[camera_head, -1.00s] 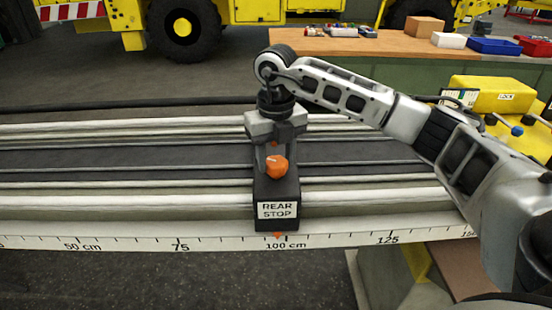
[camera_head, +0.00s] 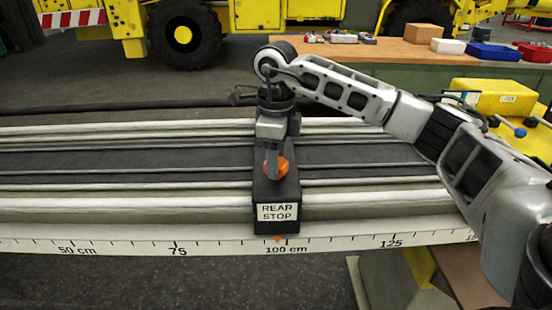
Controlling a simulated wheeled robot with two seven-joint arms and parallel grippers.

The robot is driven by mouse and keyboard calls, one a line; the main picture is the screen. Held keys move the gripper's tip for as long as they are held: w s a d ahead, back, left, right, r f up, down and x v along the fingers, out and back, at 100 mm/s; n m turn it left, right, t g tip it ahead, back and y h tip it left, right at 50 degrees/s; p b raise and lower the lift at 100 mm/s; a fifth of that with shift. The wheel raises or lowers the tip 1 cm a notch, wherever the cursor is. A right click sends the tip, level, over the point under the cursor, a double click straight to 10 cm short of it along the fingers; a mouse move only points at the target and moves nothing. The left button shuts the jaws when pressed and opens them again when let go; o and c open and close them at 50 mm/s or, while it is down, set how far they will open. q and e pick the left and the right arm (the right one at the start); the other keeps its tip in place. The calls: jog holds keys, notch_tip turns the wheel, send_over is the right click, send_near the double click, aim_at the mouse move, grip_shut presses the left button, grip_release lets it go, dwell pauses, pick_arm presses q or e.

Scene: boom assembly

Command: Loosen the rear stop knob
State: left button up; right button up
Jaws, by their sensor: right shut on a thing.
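The rear stop (camera_head: 264,198) is a dark block with a white "REAR STOP" label (camera_head: 277,212). It sits across the rails of the long boom, with its orange pointer near the 100 cm mark. The orange knob (camera_head: 284,168) is on top of the block. My right gripper (camera_head: 274,172) points down from above and is shut on the orange knob. A finger hides part of the knob's left side. My left gripper is out of view.
The boom's rails (camera_head: 120,200) run across the view, with a white scale (camera_head: 130,247) along the front edge. A yellow box (camera_head: 490,97) with knobbed levers stands at the right. A bench (camera_head: 385,50) with bins and small parts is behind.

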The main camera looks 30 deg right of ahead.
jog(key=n, duration=0.3)
jog(key=shift+n+b, duration=0.3)
jog(key=shift+n, duration=0.1)
jog(key=n, duration=0.3)
pick_arm(q)
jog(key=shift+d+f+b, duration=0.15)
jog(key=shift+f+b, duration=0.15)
jog(key=shift+b, duration=0.1)
pick_arm(e)
jog(key=shift+r+n, duration=0.1)
jog(key=shift+n, duration=1.7)
jog(key=o, duration=1)
pick_arm(q)
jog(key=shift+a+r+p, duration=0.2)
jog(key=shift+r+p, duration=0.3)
jog(key=shift+p, duration=0.65)
pick_arm(e)
notch_tip(320, 180, up, 16)
